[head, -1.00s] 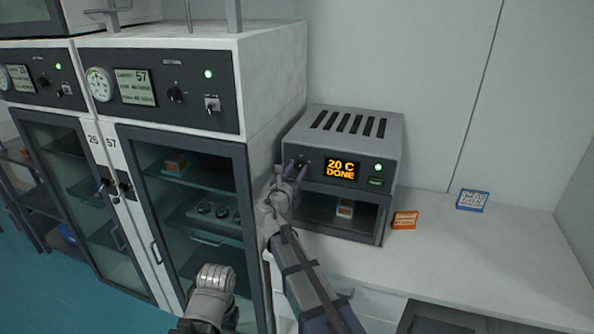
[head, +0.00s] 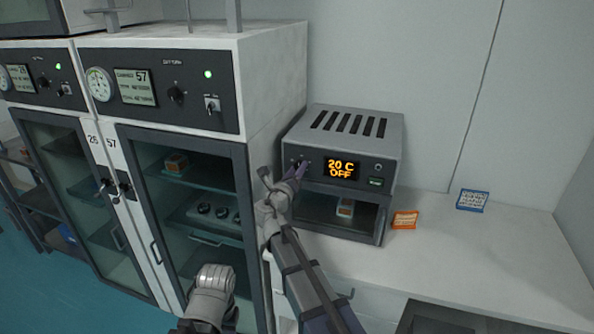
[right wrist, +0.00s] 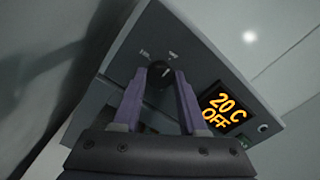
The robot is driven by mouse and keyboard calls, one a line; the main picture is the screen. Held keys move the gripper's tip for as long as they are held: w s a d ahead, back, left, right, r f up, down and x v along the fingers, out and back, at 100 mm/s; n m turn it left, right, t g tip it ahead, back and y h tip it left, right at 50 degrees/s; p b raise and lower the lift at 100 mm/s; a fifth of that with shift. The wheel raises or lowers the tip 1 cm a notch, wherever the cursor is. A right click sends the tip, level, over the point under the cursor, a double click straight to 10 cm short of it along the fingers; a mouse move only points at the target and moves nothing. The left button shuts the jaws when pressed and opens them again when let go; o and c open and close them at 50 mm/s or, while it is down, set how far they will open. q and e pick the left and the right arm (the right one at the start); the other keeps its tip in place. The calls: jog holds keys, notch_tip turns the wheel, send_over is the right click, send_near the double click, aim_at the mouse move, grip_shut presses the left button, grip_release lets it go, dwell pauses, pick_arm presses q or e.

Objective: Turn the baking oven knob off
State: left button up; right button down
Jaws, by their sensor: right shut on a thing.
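The baking oven (head: 358,130) is a grey box with top slots, on the white bench against the wall. Its orange display (head: 341,169) reads "20 C OFF", also legible in the right wrist view (right wrist: 223,107). The black round knob (right wrist: 159,73) is left of the display on the front panel. My right gripper (head: 299,168) is at the panel, its purple fingers on either side of the knob and shut on it. In the head view the fingers partly cover the knob. The fingers of my left gripper do not show.
A white cabinet (head: 274,75) with glass doors stands left of the oven. A small box (head: 345,207) sits in the dark opening under the panel. An orange card (head: 404,220) and a blue card (head: 472,200) are on the bench (head: 500,250), whose right side is otherwise clear.

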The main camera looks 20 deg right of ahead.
jog(key=shift+s, duration=0.1)
dwell(0.4)
jog(key=shift+c, duration=2.2)
grip_release()
jog(key=v, duration=0.7)
jog(key=shift+s+a, duration=0.25)
jog(key=shift+s, duration=0.05)
jog(key=s+f+m+g+y, duration=0.2)
jog(key=s+f+m+g, duration=0.6)
jog(key=s+f+m, duration=0.75)
jog(key=s+a+f+m+g+y, duration=0.3)
jog(key=s+a+m, duration=0.3)
jog(key=s+m, duration=0.1)
jog(key=s+a+f+m+g+y, duration=0.3)
jog(key=s+a+m, duration=0.3)
jog(key=m, duration=0.3)
jog(key=shift+s+f+m+g+y, duration=0.2)
jog(key=shift+s+m+g+y, duration=0.2)
jog(key=shift+s+g, duration=0.15)
